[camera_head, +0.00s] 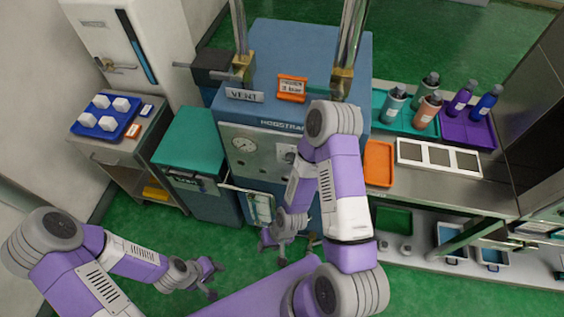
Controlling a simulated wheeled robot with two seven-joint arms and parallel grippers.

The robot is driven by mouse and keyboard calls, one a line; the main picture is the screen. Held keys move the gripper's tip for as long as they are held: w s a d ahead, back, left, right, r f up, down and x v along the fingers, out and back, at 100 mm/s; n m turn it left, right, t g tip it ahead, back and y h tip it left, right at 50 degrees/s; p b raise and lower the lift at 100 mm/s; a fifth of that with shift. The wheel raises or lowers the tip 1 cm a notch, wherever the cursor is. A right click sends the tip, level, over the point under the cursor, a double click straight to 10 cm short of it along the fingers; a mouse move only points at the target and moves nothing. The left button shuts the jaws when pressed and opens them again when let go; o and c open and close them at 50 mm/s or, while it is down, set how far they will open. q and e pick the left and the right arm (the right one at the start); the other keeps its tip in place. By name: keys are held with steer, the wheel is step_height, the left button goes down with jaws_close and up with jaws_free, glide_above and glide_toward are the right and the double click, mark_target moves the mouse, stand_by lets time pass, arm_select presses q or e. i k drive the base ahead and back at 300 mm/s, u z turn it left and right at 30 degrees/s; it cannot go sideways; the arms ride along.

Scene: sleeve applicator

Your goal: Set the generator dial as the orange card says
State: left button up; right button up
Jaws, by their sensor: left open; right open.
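The generator (245,118) is a blue cabinet with a grey front panel in the middle. My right gripper (272,243) is open and empty, low in front of the generator. My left gripper (214,279) is open and empty over the floor at lower left.
A teal-lidded bin (190,145) is left of the generator. A blue tray (107,130) of white blocks sits on the left cart. Bottles in a teal tray (393,124) and purple tray (483,136) stand on the right counter.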

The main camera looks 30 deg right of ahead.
mark_target(290, 157)
steer(key=u, duration=0.15)
steer(key=k, duration=0.65)
steer(key=z, duration=0.85)
steer(key=i, duration=0.5)
